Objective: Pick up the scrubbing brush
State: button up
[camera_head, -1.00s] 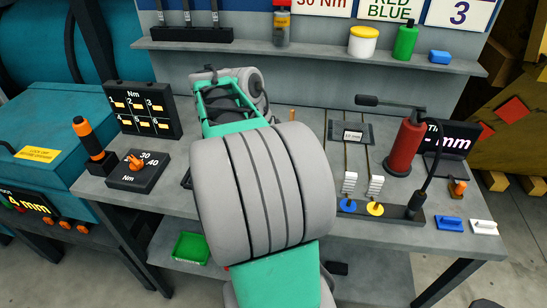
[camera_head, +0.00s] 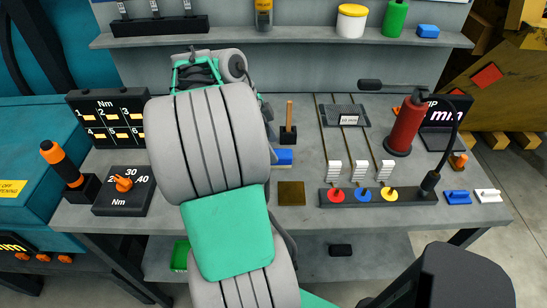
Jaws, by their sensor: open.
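I cannot tell for sure which thing is the scrubbing brush. A small blue block with a paler lower edge (camera_head: 283,158) lies on the bench just right of my arm, partly hidden by it. Two small handled blocks, one blue (camera_head: 457,197) and one white (camera_head: 488,196), lie side by side near the bench's right front edge. My large grey and green arm reaches over the left middle of the bench. My gripper cannot be made out; the arm hides what lies behind it.
The bench (camera_head: 310,220) holds a dial box (camera_head: 123,190), a number board (camera_head: 107,118), an upright wooden handle (camera_head: 289,116), a brown plate (camera_head: 291,193), a black strip with coloured knobs (camera_head: 335,197) and a red cylinder (camera_head: 404,128). A shelf (camera_head: 290,42) runs behind.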

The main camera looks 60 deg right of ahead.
aim_at(277, 153)
jog(key=x, duration=0.4)
jog(key=shift+s+f, duration=0.15)
jog(key=shift+f, duration=0.05)
grip_shut()
dwell(0.4)
